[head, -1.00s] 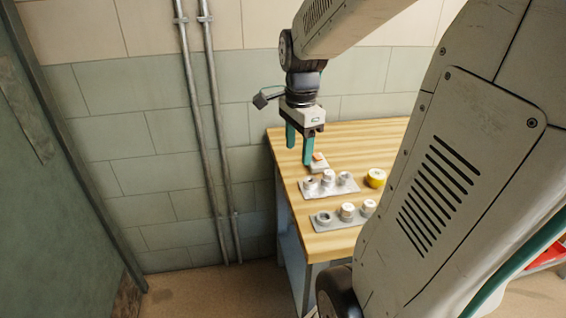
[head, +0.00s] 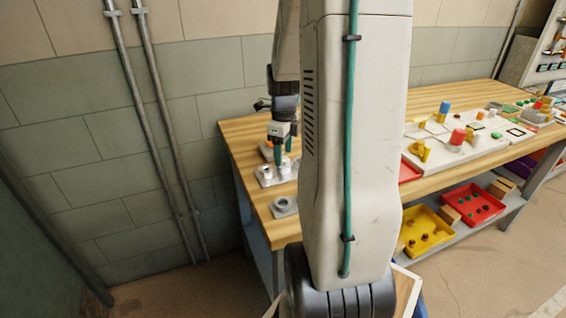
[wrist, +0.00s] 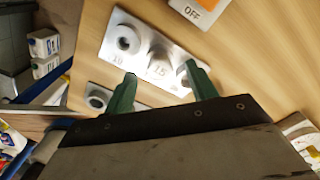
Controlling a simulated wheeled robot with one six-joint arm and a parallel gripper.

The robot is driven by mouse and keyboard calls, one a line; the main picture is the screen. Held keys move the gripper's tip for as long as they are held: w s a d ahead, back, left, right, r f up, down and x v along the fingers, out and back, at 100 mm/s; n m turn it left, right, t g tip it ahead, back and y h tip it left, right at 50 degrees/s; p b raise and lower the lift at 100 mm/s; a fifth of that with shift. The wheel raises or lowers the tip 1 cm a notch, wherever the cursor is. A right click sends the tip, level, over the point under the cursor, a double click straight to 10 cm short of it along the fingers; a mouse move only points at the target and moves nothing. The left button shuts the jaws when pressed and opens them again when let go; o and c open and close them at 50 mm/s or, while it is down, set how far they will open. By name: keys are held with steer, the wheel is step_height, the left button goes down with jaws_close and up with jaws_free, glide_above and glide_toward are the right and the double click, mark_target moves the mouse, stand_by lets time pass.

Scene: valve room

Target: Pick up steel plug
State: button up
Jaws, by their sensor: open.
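A metal plate (wrist: 106,52) on the wooden bench carries a row of round grey fittings, and it also shows in the head view (head: 263,182). A hollow ring fitting (wrist: 127,40) sits by the number 19. A grey metal piece (wrist: 158,58), possibly the steel plug, stands by the number 15, between my fingertips in the picture. A third fitting is partly hidden by the right finger. My gripper (wrist: 161,69) is open and empty, with green fingers pointing at the plate. In the head view my gripper (head: 283,156) is over this plate. Contact cannot be told.
A second plate (head: 283,208) with a ring fitting lies nearer the bench's front edge, partly hidden by my arm. A white and orange block marked OFF (wrist: 198,10) lies beyond the first plate. White boards (head: 468,145) with coloured parts fill the bench's right side.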

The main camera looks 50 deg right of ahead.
steer(key=shift+f, duration=0.95)
steer(key=shift+c, duration=0.4)
steer(key=c, duration=1.2)
steer(key=shift+o, duration=0.2)
steer(key=shift+r, duration=0.1)
